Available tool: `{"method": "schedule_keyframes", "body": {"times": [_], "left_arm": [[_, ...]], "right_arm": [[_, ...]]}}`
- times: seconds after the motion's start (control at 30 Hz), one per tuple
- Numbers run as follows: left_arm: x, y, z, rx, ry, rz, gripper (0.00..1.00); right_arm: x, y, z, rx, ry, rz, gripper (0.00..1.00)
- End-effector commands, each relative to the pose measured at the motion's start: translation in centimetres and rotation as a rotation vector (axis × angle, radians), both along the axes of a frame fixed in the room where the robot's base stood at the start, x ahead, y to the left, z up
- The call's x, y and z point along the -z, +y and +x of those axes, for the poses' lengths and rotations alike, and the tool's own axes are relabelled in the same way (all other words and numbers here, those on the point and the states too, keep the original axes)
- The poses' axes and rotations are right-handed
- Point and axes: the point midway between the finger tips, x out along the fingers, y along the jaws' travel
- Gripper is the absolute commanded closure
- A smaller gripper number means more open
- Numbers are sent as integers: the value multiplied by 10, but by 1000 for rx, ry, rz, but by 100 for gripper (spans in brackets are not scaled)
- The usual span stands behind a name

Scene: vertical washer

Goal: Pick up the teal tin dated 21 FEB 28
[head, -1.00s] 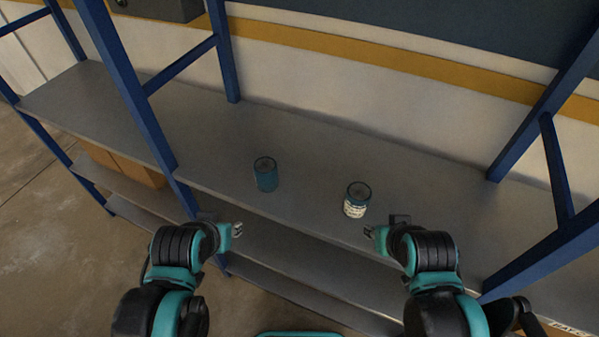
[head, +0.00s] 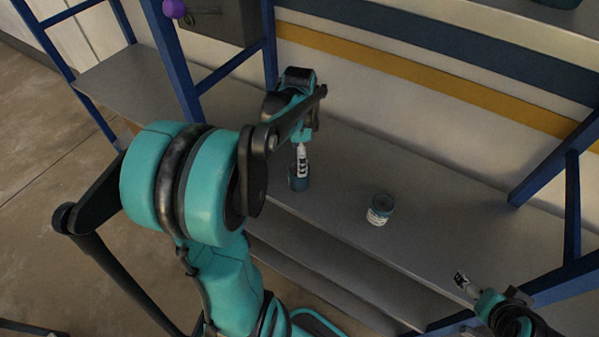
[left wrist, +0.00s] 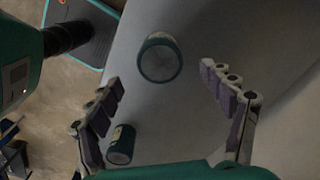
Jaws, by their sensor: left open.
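Two teal tins stand upright on the grey shelf (head: 345,215). The left tin (head: 298,184) is partly hidden behind my left gripper (head: 301,160) in the head view. The right tin (head: 380,210) shows a white label on its front. In the left wrist view, a larger tin (left wrist: 160,60) lies ahead of the open, empty fingers of my left gripper (left wrist: 165,85), apparently the left one. A smaller tin (left wrist: 120,145) shows beside the left finger. No date is readable. My right gripper (head: 462,281) is near the shelf's front, right of both tins; its opening is unclear.
Blue rack posts (head: 172,60) stand at the left, with another blue frame (head: 572,200) at the right. A wall with a yellow stripe (head: 400,75) is behind the shelf. A lower shelf (head: 310,255) sits below the front edge. The shelf around the right tin is clear.

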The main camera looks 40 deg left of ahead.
Motion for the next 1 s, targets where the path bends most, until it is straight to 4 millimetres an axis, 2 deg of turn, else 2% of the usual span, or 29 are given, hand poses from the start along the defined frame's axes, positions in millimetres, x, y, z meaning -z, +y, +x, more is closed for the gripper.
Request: {"method": "schedule_keyframes", "body": {"times": [0.5, 0.8, 0.87, 1.0], "left_arm": [[71, 1, 1, 3, 1, -1, 19], [75, 1, 0, 2, 1, -1, 19], [75, 1, 0, 2, 1, -1, 32], [75, 1, 0, 2, 1, -1, 69]], "right_arm": [[23, 0, 0, 0, 0, 0, 10], [22, 0, 0, 0, 0, 0, 10], [22, 0, 0, 0, 0, 0, 10], [23, 0, 0, 0, 0, 0, 10]]}}
